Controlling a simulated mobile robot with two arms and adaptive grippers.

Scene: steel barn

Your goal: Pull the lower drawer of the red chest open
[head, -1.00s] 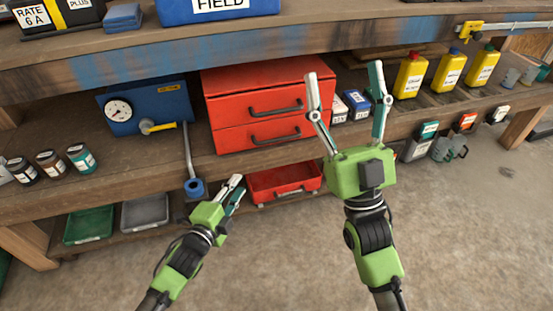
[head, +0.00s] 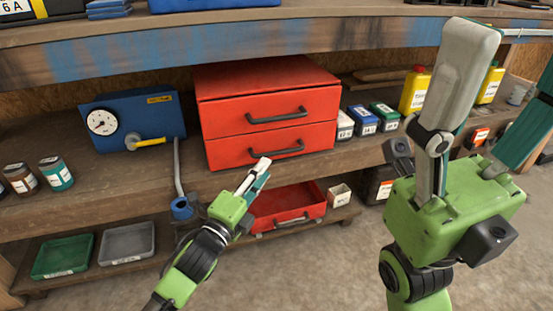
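The red chest (head: 262,76) stands on the middle shelf with two drawers, one above the other. The upper drawer (head: 225,113) and the lower drawer (head: 228,153) both look shut, each with a dark bar handle. The lower handle (head: 280,154) shows clearly. My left gripper (head: 265,169) is in front of and just below the lower drawer, its fingers pointing up toward the lower handle. I see no contact. Its fingers overlap nearly edge-on, so their gap is unclear. My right gripper (head: 508,75) is large at the right, open and empty, partly outside the frame.
A red open box with a handle (head: 290,223) sits on the low shelf beneath the chest. A blue gauge box with a lever (head: 103,142) stands left of the chest. Small labelled containers (head: 364,121) and a yellow bottle (head: 413,92) stand to the right. The workbench edge (head: 200,48) overhangs above.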

